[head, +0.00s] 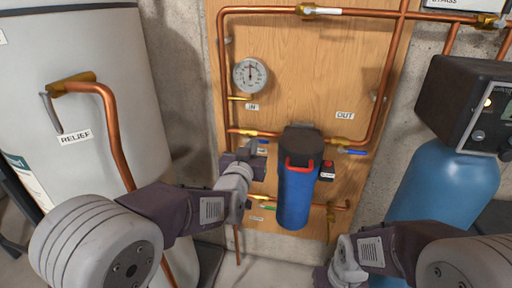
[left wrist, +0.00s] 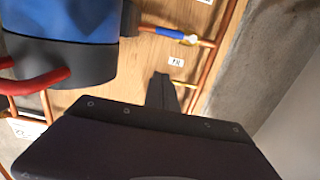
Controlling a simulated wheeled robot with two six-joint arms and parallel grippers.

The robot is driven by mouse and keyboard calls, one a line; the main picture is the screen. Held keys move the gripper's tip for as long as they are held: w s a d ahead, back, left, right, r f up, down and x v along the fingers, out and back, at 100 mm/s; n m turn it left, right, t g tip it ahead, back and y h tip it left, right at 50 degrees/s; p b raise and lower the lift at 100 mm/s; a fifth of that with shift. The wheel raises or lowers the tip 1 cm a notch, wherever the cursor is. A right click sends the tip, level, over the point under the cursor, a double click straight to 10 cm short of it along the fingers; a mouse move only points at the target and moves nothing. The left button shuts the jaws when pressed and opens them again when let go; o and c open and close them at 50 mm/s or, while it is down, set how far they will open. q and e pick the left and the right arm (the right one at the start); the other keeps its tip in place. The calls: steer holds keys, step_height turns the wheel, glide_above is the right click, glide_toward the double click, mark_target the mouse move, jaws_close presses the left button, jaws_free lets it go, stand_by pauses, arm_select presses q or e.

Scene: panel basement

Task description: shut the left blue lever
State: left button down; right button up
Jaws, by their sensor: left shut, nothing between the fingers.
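The left blue lever (head: 262,141) is on the copper pipe left of the blue filter housing (head: 296,190). It also shows in the left wrist view (left wrist: 170,33), lying roughly along its pipe. My left gripper (head: 253,147) is shut and empty, its fingertips close below the lever in the head view. In the left wrist view the closed fingers (left wrist: 162,85) point toward the lever, with a visible gap in the picture; I cannot tell the depth between them. My right gripper (head: 325,275) is low at the bottom edge, and its fingers are not clear.
A second blue lever (head: 353,152) is on the outlet pipe to the right. A white tank (head: 90,110) stands left, a blue tank (head: 445,190) right.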

arm_select(q)
steer(key=w+d+f, duration=0.2)
steer(key=w+f, duration=0.2)
steer(key=w, duration=0.7)
steer(key=shift+f+b, duration=0.3)
steer(key=shift+b, duration=0.05)
steer(key=shift+w, duration=0.1)
